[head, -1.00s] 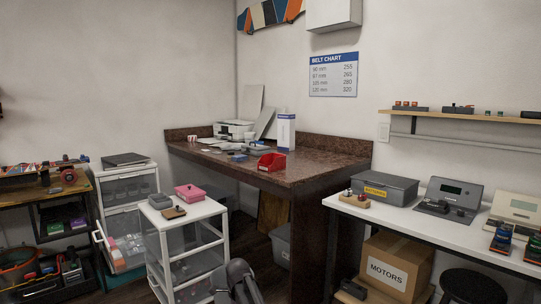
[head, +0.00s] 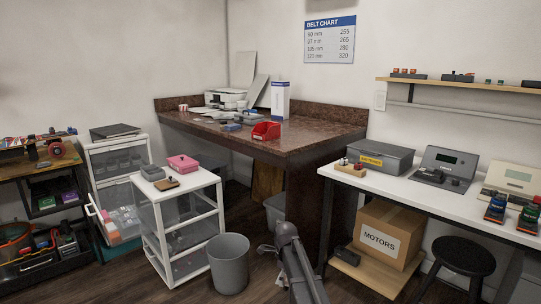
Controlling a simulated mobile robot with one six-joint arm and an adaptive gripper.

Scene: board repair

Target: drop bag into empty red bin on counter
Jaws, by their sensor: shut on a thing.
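The red bin (head: 266,131) sits on the brown counter (head: 320,144) near its front edge. Its open front faces me and I see nothing in it, though its inside shows only partly. My arm (head: 290,250) rises from the bottom of the head view, well below and in front of the counter.
A grey waste bin (head: 229,264) stands on the floor left of my arm. A white drawer cart (head: 180,222) is farther left. A white bench (head: 415,190) and a black stool (head: 463,256) are at the right. A printer (head: 225,98) and a white box (head: 280,100) stand on the counter.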

